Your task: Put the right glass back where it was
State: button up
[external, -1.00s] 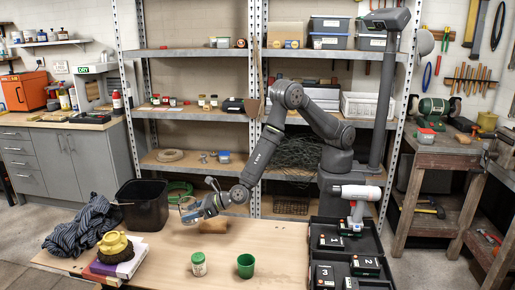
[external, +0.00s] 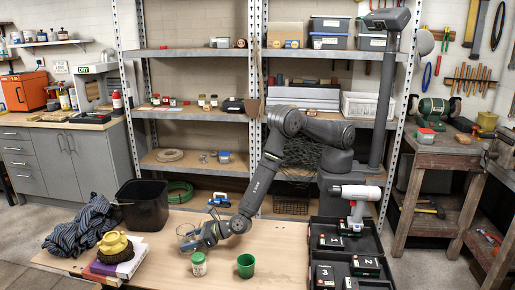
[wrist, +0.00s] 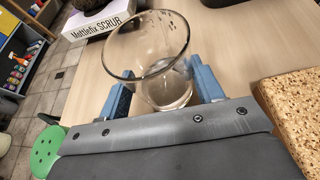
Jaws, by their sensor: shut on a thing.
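A clear, empty-looking glass (external: 186,232) is held low over the wooden table (external: 170,275), left of the table's middle. In the wrist view the glass (wrist: 150,50) sits between the two blue fingers of my gripper (wrist: 162,90), its open rim leaning toward the top left of the picture. My gripper (external: 193,241) is shut on it. I cannot tell whether the glass's base touches the table. No second clear glass can be made out.
A black bucket (external: 143,205), striped cloth (external: 84,228) and yellow object (external: 114,242) are left. A cork block (wrist: 292,105) lies beside my gripper. Black trays (external: 345,262) are right.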

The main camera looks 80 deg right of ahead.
jog(key=o, duration=1.2)
jog(key=shift+f, duration=0.15)
jog(key=shift+s+r, duration=0.3)
jog(key=v, duration=1.1)
jog(key=shift+s, duration=0.2)
jog(key=shift+w, duration=0.1)
